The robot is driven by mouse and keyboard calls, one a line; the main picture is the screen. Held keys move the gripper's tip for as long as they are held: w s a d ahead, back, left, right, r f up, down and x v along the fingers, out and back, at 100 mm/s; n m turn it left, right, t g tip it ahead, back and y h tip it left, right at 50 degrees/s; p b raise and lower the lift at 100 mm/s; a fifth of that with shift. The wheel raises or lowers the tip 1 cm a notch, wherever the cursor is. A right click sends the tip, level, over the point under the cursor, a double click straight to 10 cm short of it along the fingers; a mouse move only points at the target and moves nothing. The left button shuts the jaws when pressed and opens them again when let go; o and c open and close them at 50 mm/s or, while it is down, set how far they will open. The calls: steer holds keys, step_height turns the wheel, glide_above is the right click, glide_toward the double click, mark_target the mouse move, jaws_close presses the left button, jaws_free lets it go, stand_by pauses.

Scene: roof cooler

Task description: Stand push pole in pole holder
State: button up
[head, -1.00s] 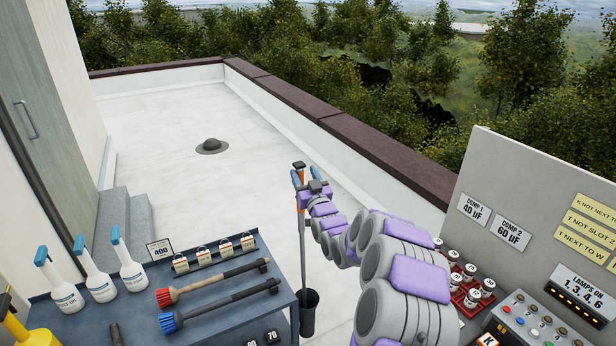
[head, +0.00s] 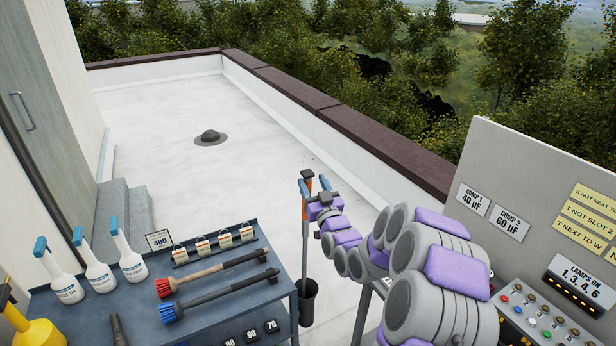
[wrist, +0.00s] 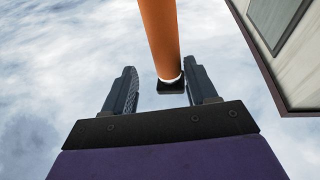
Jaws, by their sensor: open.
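The push pole (head: 304,240) stands close to upright, its lower end inside the black pole holder (head: 307,308). It has a grey shaft, an orange upper part and a black top. My gripper (head: 317,190) is at the orange part near the top, reaching in from the right. In the wrist view, the orange part (wrist: 160,40) and its black end (wrist: 170,87) show against the sky. The pole's bottom is hidden inside the holder.
A blue-grey table (head: 230,310) at left holds spray bottles (head: 95,270), brushes (head: 215,275) and padlocks (head: 215,243). A grey panel (head: 550,200) with labels and buttons stands at right. Open white roof (head: 200,180) lies beyond, edged by a parapet (head: 330,115).

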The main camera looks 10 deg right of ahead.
steer(key=d+v, duration=0.1)
steer(key=v, duration=0.8)
steer(key=shift+b, duration=0.3)
steer(key=shift+f, duration=0.1)
steer(key=shift+a, duration=0.35)
steer(key=shift+a, duration=0.1)
